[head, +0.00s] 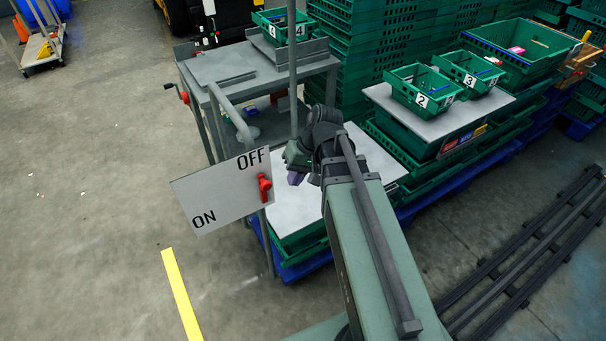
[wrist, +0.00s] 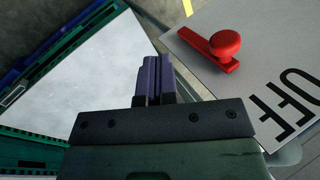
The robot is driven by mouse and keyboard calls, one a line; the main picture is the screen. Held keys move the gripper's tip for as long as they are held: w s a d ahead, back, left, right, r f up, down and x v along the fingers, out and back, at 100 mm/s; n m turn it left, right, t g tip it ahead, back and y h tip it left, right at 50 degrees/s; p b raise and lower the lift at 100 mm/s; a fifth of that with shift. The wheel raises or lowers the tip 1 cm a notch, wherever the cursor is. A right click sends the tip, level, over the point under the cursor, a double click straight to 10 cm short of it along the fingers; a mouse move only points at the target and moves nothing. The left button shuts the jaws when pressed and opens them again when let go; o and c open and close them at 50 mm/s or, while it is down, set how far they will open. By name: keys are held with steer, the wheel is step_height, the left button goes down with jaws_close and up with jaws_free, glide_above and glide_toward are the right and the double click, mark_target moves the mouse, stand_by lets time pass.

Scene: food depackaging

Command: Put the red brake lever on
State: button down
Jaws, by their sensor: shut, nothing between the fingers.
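The red brake lever (head: 264,187) is on a light grey plate (head: 225,200) marked OFF at the top right and ON at the lower left. The lever is at the plate's right edge, just below OFF. My gripper (head: 294,178) is to the right of the lever, its dark purple fingers shut and empty. In the wrist view the lever (wrist: 226,46), a short arm with a round knob, is right of my fingertips (wrist: 157,62), with a gap in the picture. The plate (wrist: 270,70) also shows there with OFF.
A grey metal cart (head: 225,65) stands behind the plate, with another red handle (head: 183,95) on its left. A white-topped stack (head: 295,205) lies under my gripper. Green numbered bins (head: 421,88) are at the right. The floor at left is clear around a yellow strip (head: 181,295).

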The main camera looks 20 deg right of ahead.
steer(key=shift+a+r+p, duration=0.2)
steer(key=shift+a+p, duration=0.3)
steer(key=shift+a, duration=0.5)
steer(key=shift+a+r+p, duration=0.15)
steer(key=shift+a+p, duration=0.35)
steer(key=shift+a, duration=0.5)
steer(key=shift+a+r, duration=0.15)
steer(key=shift+a, duration=0.45)
steer(key=d+f+p+v, duration=0.1)
steer(key=d+p+v, duration=0.1)
steer(key=p+v, duration=0.7)
steer(key=v, duration=0.2)
steer(key=shift+s+d+r+p, duration=0.2)
steer(key=shift+s+d+p, duration=0.05)
steer(key=shift+d+p, duration=0.15)
